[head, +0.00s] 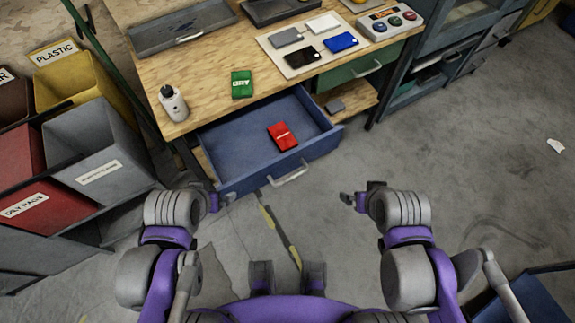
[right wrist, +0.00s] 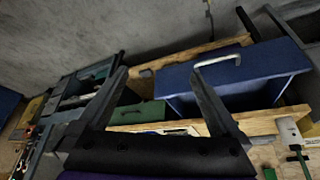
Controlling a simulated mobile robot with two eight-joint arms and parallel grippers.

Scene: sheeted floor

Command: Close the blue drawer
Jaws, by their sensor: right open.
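The blue drawer (head: 262,137) is pulled out from under the wooden workbench, and a red packet (head: 282,136) lies inside it. Its pale bar handle (head: 288,174) is on the front panel, facing me. In the right wrist view the drawer (right wrist: 240,77) and its handle (right wrist: 217,61) show tilted, beyond my fingers. My left gripper (head: 222,200) is near the drawer front's left corner; its jaw state is unclear. My right gripper (head: 352,200) is open and empty, to the right of the handle and apart from it. Its two fingers also show in the right wrist view (right wrist: 160,95).
The workbench top (head: 205,88) holds a white bottle (head: 173,103), a green packet (head: 241,84) and several small devices on a mat. A shut green drawer (head: 355,69) is right of the blue one. Waste bins (head: 95,140) stand at left.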

